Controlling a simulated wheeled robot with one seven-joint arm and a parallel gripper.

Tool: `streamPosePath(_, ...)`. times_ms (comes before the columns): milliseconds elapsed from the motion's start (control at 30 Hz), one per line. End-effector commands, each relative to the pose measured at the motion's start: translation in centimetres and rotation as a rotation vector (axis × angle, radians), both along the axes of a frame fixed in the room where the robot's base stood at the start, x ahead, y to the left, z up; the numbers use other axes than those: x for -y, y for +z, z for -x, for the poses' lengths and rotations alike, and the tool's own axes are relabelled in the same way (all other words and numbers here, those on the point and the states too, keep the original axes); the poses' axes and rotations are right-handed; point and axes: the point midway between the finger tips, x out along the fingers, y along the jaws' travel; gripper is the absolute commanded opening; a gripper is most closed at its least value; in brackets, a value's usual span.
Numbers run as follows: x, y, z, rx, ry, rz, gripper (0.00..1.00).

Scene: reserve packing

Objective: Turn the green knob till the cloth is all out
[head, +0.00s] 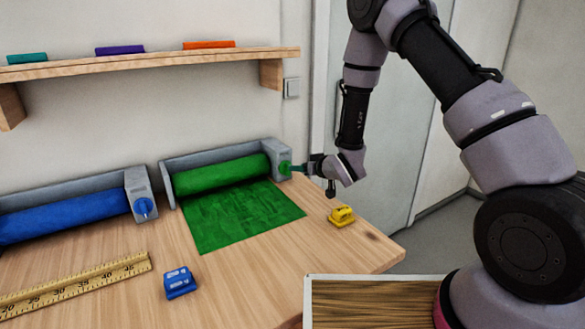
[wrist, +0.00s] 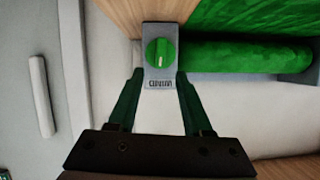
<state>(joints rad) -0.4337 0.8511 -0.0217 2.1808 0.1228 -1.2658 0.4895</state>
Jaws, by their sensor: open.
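The green knob (wrist: 160,52) is on the grey end plate of the green roll's holder, with a pale mark on its face. In the head view the knob (head: 286,168) is partly behind my gripper's fingers. The green cloth (head: 240,215) runs from the green roll (head: 220,173) and lies flat on the table toward the front. Green is still wound on the roll. My gripper (wrist: 158,80) is open, its two fingers pointing at the knob, one to each side of the end plate's lower part. It also shows in the head view (head: 298,168). Nothing is between the fingertips that I can see as held.
A blue roll (head: 65,213) in its holder stands to the left. A yellow object (head: 341,216) sits right of the cloth, a blue one (head: 179,282) in front, and a yellow ruler (head: 75,284) at front left. A wooden shelf (head: 150,64) hangs above.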

Motion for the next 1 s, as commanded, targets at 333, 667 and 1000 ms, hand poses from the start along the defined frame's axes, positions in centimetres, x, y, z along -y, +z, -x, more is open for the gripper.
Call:
streamPosePath(333,-2.9,-2.0,-3.9,0.001,0.000,0.001,0.50)
streamPosePath(667,-3.1,-2.2,-4.3,0.002,-0.001,0.001,0.50)
streamPosePath(1000,-3.1,-2.2,-4.3,0.002,-0.001,0.001,0.00)
